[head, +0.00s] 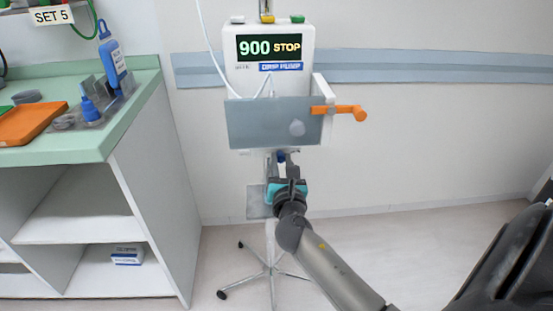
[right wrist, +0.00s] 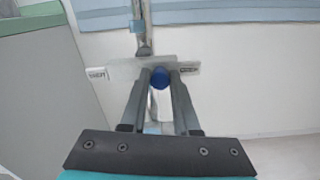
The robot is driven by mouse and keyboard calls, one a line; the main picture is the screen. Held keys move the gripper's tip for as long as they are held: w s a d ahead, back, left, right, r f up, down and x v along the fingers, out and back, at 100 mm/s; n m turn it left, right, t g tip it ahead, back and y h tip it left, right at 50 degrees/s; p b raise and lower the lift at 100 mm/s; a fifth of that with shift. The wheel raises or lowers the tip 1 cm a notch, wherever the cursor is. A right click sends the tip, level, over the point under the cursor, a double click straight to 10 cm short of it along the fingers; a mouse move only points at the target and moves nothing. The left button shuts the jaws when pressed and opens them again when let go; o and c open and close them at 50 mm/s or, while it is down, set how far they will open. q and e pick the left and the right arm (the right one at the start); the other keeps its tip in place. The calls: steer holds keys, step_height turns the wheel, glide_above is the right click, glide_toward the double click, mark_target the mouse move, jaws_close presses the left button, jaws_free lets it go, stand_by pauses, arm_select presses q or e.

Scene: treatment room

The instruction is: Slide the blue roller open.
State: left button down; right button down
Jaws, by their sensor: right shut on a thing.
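The blue roller (right wrist: 160,77) sits on a pale plate (right wrist: 122,67) and shows between the fingertips in the right wrist view. It shows only as a small blue spot in the head view (head: 281,157), just under the pump. My right gripper (right wrist: 160,74) is shut on the blue roller, with one finger on each side of it. In the head view my right gripper (head: 283,158) reaches up to it from below. Small labels stand at both ends of the plate, too blurred to read surely. My left gripper is out of view.
The drip pump (head: 270,85) reads 900 STOP and has a grey front panel (head: 260,125) and an orange lever (head: 350,111). It stands on a wheeled pole base (head: 270,268). A green-topped cabinet (head: 80,145) with an orange tray (head: 28,123) stands left.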

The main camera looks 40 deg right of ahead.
steer(key=shift+s+d+f, duration=0.1)
steer(key=shift+d, duration=0.15)
steer(key=c, duration=0.6)
jaws_free()
steer(key=shift+s, duration=0.1)
steer(key=shift+c, duration=0.2)
steer(key=shift+s+a, duration=0.3)
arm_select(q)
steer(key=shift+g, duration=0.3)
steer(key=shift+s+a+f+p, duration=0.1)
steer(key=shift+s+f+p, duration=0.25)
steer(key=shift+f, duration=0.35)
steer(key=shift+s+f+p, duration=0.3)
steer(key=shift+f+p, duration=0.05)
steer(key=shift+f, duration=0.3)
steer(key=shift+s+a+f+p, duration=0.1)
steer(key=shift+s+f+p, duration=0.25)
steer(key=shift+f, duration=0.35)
arm_select(e)
steer(key=v, duration=1.4)
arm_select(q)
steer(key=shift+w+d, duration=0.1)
arm_select(e)
steer(key=shift+s+a, duration=0.1)
steer(key=shift+a, duration=0.05)
